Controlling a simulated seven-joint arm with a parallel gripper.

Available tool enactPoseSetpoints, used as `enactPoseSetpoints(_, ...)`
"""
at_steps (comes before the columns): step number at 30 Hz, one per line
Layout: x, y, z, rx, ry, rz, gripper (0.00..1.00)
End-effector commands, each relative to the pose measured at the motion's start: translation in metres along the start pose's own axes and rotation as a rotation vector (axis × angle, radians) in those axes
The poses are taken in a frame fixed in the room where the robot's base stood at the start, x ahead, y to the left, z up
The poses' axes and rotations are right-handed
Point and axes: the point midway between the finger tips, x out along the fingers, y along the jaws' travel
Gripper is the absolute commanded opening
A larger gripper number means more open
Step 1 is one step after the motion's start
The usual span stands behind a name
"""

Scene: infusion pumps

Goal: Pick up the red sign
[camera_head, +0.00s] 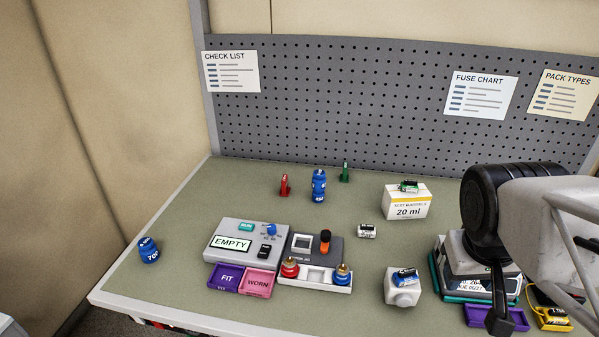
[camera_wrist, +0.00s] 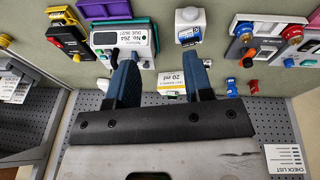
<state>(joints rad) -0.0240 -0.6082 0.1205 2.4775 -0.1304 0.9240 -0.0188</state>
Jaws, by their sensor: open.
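The red sign (camera_head: 284,185) is a small upright red piece standing near the back of the green worktop, left of a blue bottle (camera_head: 319,185). It also shows small in the wrist view (camera_wrist: 254,87), at the right. My gripper (camera_wrist: 163,62) is open, with two dark blue fingers spread apart and nothing held between them. In the head view my arm is at the right, well away from the red sign. In the wrist view the sign lies to the right of both fingers.
A green sign (camera_head: 345,172) stands right of the bottle. A yellow-and-white box (camera_head: 407,203), a battery (camera_head: 366,231) and a white block (camera_head: 403,293) are between sign and arm. A grey tester (camera_head: 242,259) is in front. The pegboard (camera_head: 380,110) rises behind.

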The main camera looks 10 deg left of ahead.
Motion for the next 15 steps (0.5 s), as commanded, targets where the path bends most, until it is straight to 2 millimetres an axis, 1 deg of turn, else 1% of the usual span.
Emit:
enactPoseSetpoints(5, 0.01, 0.008, -0.044, -0.216, -0.007, 0.124, 0.47)
enactPoseSetpoints(8, 0.017, 0.011, -0.075, -0.368, -0.007, 0.207, 0.47)
enactPoseSetpoints(9, 0.02, 0.011, -0.089, -0.43, -0.006, 0.24, 0.47)
enactPoseSetpoints(11, 0.025, 0.009, -0.109, -0.526, -0.006, 0.29, 0.47)
enactPoseSetpoints(15, 0.038, 0.001, -0.157, -0.749, -0.005, 0.402, 0.47)
